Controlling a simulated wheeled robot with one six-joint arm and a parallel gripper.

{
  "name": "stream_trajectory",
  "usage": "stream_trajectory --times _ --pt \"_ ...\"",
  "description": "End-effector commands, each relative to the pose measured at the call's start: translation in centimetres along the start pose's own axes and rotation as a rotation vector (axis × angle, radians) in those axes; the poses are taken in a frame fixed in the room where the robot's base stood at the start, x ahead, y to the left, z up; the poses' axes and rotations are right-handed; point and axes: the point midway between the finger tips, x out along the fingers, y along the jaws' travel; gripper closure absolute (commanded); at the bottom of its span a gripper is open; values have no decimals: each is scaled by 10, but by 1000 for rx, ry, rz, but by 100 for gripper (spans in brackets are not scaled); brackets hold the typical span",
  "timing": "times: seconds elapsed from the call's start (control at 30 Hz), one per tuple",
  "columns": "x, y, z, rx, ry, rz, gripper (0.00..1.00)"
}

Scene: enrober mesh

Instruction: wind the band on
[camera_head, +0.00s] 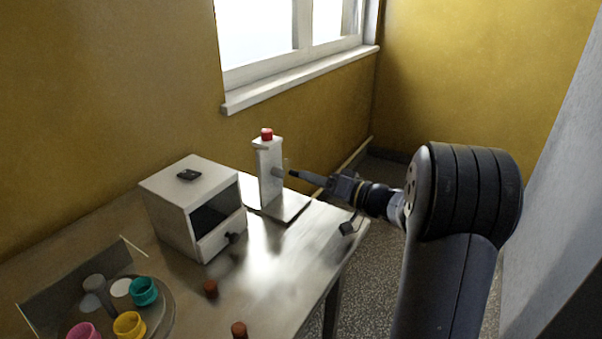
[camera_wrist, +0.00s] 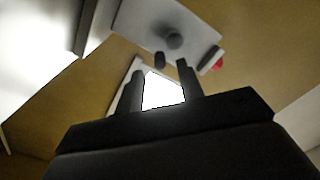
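A pale upright post (camera_head: 270,174) with a red cap (camera_head: 267,134) stands on a flat plate at the back right of the table. A round grey knob (camera_head: 278,171) sticks out of the post's side facing my gripper. My gripper (camera_head: 294,174) is just right of it, roughly level. In the wrist view, the post (camera_wrist: 143,20) shows the knob (camera_wrist: 174,40) and a dark peg (camera_wrist: 160,59). My gripper (camera_wrist: 161,68) is open there, its fingertips apart, with the peg lined up between them; whether they surround it I cannot tell. I cannot make out a separate band.
A white box (camera_head: 168,213) with a dark opening and a drawer stands left of the post. A round tray (camera_head: 164,310) with teal, yellow and pink cups is at front left. The wall and window are behind.

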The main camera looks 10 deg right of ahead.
Motion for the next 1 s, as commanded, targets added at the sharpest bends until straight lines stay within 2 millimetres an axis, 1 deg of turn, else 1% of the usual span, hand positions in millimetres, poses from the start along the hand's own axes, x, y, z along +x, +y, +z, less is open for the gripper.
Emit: stream_trajectory --times 0.03,0.1,0.23,0.37,0.6,1.0 --pt "10 -1 0 1 -3 -2 64" --pt "20 -1 0 0 -2 -2 64" --pt "32 -1 0 1 -2 -1 64" --pt "36 0 0 0 0 1 64" --pt "37 0 0 0 0 1 64" --pt "37 0 0 0 0 1 97"
